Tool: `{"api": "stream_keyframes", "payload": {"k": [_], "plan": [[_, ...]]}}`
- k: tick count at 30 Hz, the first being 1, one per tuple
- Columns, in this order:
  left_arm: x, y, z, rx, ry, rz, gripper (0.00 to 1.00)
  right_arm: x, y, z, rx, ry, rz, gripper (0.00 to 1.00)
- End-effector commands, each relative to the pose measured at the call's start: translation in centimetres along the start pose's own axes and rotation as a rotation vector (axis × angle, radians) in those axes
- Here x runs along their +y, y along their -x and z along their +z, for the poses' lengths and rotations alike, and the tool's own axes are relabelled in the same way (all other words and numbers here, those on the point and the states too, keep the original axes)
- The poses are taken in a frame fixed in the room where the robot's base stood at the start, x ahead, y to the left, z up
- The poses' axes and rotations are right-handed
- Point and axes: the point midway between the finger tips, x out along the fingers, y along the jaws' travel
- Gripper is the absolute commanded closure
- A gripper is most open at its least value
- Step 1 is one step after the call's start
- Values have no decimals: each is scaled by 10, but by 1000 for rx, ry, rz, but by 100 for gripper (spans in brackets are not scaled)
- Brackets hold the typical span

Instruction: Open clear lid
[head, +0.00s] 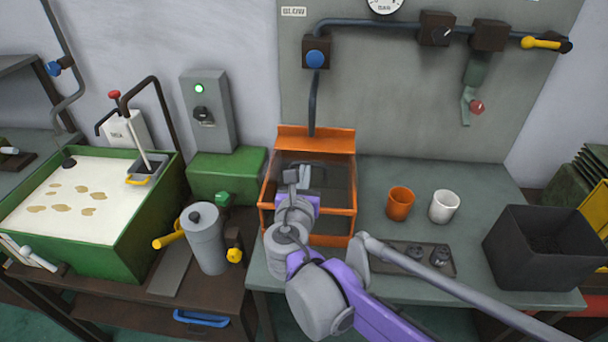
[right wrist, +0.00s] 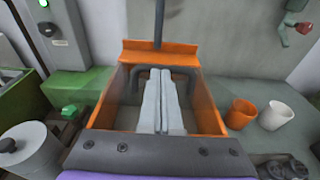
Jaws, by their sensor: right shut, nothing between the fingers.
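An orange-framed box (head: 338,239) stands on the grey-green bench, with a raised orange back panel (head: 307,139). A grey see-through surface (head: 338,178), apparently the clear lid, spans its top; its exact edges are hard to make out. The orange frame (right wrist: 207,106) also shows in the right wrist view. A dark bent bar (right wrist: 185,76) lies toward its back, just beyond my fingers. My right gripper (head: 305,178) is over the box, its fingers shut and empty, pointing toward the back. I cannot tell whether the fingers (right wrist: 162,100) touch the lid. My left gripper is not in view.
An orange cup (head: 400,204) and a white cup (head: 443,207) stand right of the box, near a dark tray (head: 407,261). A black bin (head: 540,248) is far right. A grey canister (head: 205,240) stands left. A pipe (head: 314,100) comes down behind the box.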

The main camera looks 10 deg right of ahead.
Motion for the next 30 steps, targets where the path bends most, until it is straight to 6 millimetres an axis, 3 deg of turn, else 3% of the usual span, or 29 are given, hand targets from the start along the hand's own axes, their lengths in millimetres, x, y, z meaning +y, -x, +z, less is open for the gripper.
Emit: {"api": "stream_keyframes", "payload": {"k": [11, 20, 30], "plan": [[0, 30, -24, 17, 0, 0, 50, 0, -14, 45, 172, -2, -4, 100], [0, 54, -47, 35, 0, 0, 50, 0, -49, 95, 443, 0, -9, 100], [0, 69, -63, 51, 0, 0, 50, 2, -92, 131, 434, 3, -7, 100]]}}
